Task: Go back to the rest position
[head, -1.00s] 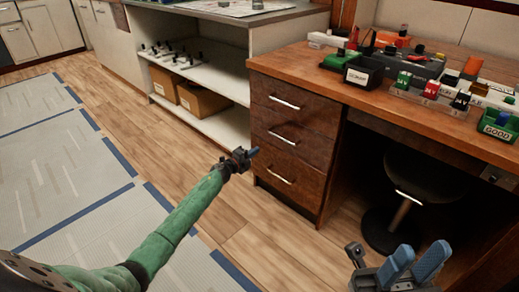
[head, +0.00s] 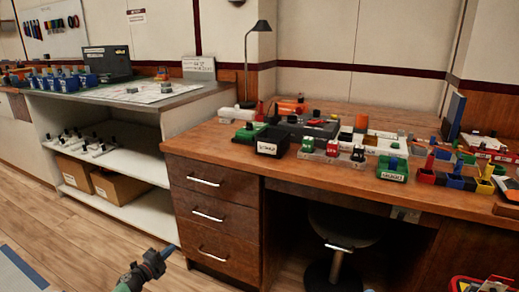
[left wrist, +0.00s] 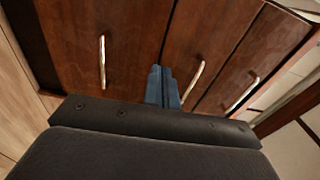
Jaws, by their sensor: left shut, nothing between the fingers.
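My left gripper (head: 170,251) is low in the head view, in front of the wooden drawer unit (head: 212,205) and apart from the desk top. In the left wrist view its two blue fingers (left wrist: 163,88) are together, with nothing between them, and the drawer fronts with metal handles (left wrist: 194,80) lie beyond them. My right gripper does not show in the head view now.
The wooden desk (head: 300,172) carries a row of breakers (head: 332,150), a black labelled bin (head: 271,142) and a green bin (head: 392,169). A stool (head: 343,228) stands under it. Shelves with cardboard boxes (head: 118,188) are at left.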

